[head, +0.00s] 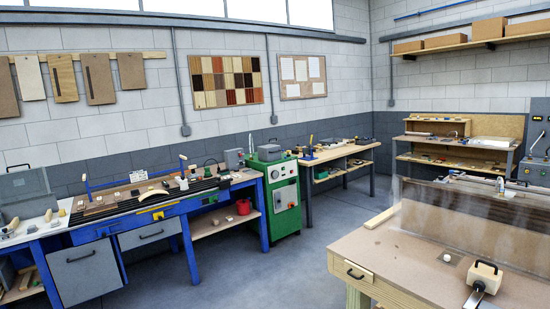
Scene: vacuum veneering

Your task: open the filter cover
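I cannot pick out the filter cover for certain. A green machine (308,215) stands on the floor between the blue bench and the wooden bench at the back. It has a pale front panel (285,183) and a round light part (287,197) low on its front. Its details are too small to tell whether any cover is open or shut. My gripper is not in view.
A blue workbench (192,242) with tools stands along the left wall. A wooden bench (342,157) stands behind the green machine. A large wooden table (420,262) with a clear upright sheet fills the right foreground. Grey floor (255,275) is free in the middle.

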